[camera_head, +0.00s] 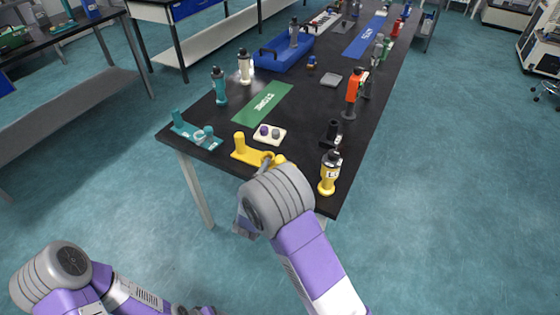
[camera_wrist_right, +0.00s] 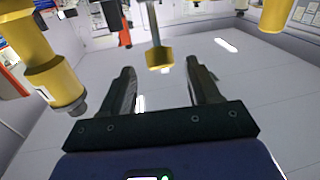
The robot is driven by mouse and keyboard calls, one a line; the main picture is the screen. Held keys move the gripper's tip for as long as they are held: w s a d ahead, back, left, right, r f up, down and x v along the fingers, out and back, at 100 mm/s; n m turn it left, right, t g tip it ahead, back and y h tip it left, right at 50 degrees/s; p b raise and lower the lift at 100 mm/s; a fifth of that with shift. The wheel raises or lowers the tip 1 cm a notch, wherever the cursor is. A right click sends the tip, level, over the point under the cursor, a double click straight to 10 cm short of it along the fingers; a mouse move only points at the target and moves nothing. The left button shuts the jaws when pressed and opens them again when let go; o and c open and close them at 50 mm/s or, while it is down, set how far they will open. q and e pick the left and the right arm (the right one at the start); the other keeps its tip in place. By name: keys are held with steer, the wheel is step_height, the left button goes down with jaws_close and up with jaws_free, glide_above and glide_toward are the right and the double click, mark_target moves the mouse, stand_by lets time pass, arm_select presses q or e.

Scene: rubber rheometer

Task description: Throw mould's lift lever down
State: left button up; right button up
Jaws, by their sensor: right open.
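The yellow mould stand (camera_head: 240,144) is at the near edge of the black table, with an upright post at its left end. Its right part is partly hidden by my right wrist. In the right wrist view a grey rod with a yellow knob (camera_wrist_right: 158,58), which looks like the lift lever, stands between the fingertips of my right gripper (camera_wrist_right: 161,72). The gripper is open, with a gap visible on both sides of the knob. In the head view its fingers are hidden behind the wrist. My left arm is at the lower left; its gripper does not show.
A white tray (camera_head: 268,135) with two round pieces, a teal stand (camera_head: 197,133) and a green mat (camera_head: 263,103) are nearby. An orange-topped tool (camera_head: 353,90) stands further back.

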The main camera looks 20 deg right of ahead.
mark_target(278, 163)
steer(key=shift+b+x, duration=0.3)
steer(key=shift+x, duration=1.85)
jaws_close()
